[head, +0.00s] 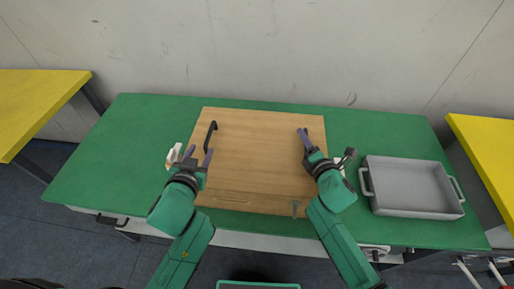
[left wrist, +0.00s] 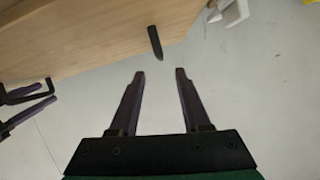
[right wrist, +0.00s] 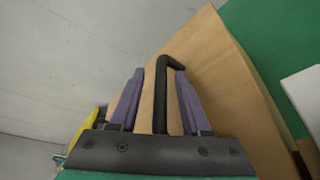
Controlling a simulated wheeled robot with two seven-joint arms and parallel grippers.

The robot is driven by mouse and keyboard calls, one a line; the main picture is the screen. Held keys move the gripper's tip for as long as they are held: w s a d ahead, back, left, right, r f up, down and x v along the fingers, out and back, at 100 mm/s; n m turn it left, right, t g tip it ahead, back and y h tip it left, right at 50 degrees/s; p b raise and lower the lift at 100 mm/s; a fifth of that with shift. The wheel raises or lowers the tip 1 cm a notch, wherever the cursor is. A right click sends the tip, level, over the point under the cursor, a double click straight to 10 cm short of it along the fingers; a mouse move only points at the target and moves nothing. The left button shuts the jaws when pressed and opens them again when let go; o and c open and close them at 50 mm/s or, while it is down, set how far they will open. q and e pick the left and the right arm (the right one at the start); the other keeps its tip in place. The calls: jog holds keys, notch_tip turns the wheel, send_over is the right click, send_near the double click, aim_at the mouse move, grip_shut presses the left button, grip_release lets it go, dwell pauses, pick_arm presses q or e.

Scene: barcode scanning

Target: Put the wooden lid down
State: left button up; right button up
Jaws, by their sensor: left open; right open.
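The wooden lid (head: 260,150) is a wide, light brown board over the middle of the green table. I cannot tell what is directly under it. Its left black handle (head: 210,136) shows in the head view, and in the left wrist view (left wrist: 155,43) it stands just ahead of my left gripper (left wrist: 160,72). That gripper is open and empty, apart from the handle, at the lid's left side (head: 199,154). My right gripper (head: 304,138) is open at the lid's right side. In the right wrist view the right black handle (right wrist: 161,95) lies between its spread fingers.
A grey tray (head: 373,207) with handles stands at the table's right. A small white object (head: 174,154) lies left of the lid. Green table surface (head: 120,160) is free at the left. Yellow tables (head: 30,100) flank both sides, and a wall (head: 260,50) is behind.

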pick_arm(q)
jog(key=shift+v, duration=0.95)
pick_arm(e)
jog(key=shift+s, duration=0.1)
jog(key=v, duration=1.2)
jog(key=shift+r, duration=0.1)
pick_arm(q)
jog(key=shift+w, duration=0.1)
